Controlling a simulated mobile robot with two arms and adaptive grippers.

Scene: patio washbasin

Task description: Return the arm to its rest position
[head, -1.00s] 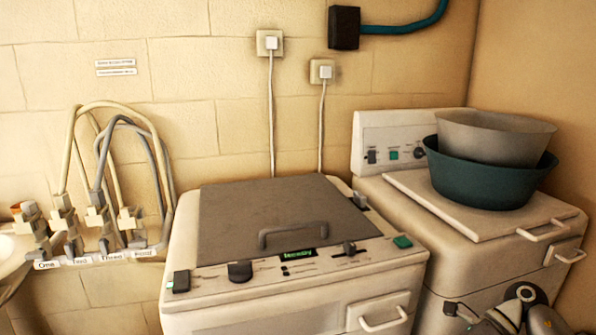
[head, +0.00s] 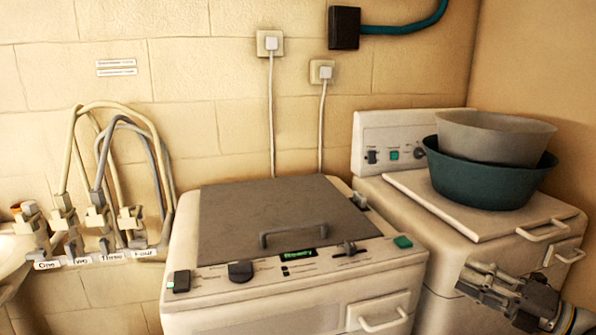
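My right gripper (head: 478,277) is in the lower right of the head view, in front of the right-hand machine (head: 440,262). Its fingers point left, and nothing shows between them. Whether the fingers are spread or closed is too small to tell. My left gripper is not in view.
A washing machine (head: 215,306) with a grey lid (head: 270,210) and handle stands in the middle. A grey basin (head: 495,138) sits in a teal basin (head: 485,187) on the right machine. Labelled taps (head: 98,240) with hoses are at left, by a washbasin rim (head: 12,258).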

